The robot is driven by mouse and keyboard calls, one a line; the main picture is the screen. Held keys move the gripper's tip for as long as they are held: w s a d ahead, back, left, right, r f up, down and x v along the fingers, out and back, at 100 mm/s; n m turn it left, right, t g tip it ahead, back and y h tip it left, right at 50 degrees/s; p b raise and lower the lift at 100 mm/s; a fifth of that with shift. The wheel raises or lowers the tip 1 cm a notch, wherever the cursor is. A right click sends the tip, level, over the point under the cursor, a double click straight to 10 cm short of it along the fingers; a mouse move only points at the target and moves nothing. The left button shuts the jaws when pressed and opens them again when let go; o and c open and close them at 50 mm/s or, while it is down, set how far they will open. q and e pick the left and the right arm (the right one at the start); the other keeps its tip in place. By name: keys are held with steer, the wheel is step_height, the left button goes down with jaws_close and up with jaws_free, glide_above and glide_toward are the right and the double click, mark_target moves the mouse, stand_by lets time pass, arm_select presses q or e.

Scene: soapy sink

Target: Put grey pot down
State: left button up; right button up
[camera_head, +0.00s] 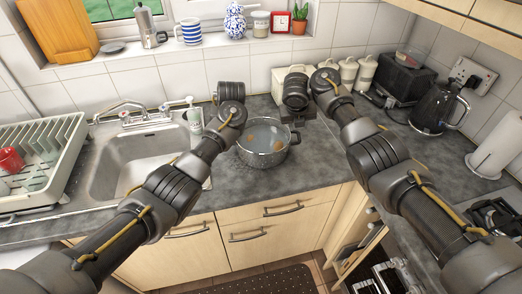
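The grey pot (262,157) is upright at the counter's middle, right of the sink, with brownish patches visible inside. I cannot tell if its base touches the counter. My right gripper (298,119) points down just beyond the pot's right rim, near its right handle. Its fingers are small and dark, and I cannot tell whether they are shut on anything. My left gripper (229,120) is at the pot's back left; my own wrist and forearm hide its fingers and the pot's left edge.
The sink (133,165) and a dish rack (38,165) with a red mug (10,160) are to the left. A light cup (195,121) stands by the sink. Canisters (348,72), a toaster (402,76) and a kettle (437,108) stand right. Dark counter (312,163) is bare right of the pot.

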steer(key=shift+v, duration=2.3)
arm_select(q)
steer(key=o, duration=1.1)
steer(key=shift+c, duration=0.2)
steer(key=a+p, duration=0.2)
steer(key=s+a+p, duration=0.1)
steer(key=a+p, duration=0.1)
steer(key=p, duration=0.1)
steer(key=shift+s+a, duration=0.2)
steer(key=shift+a, duration=0.2)
arm_select(e)
step_height(320, 180, up, 5)
steer(key=shift+r, duration=0.15)
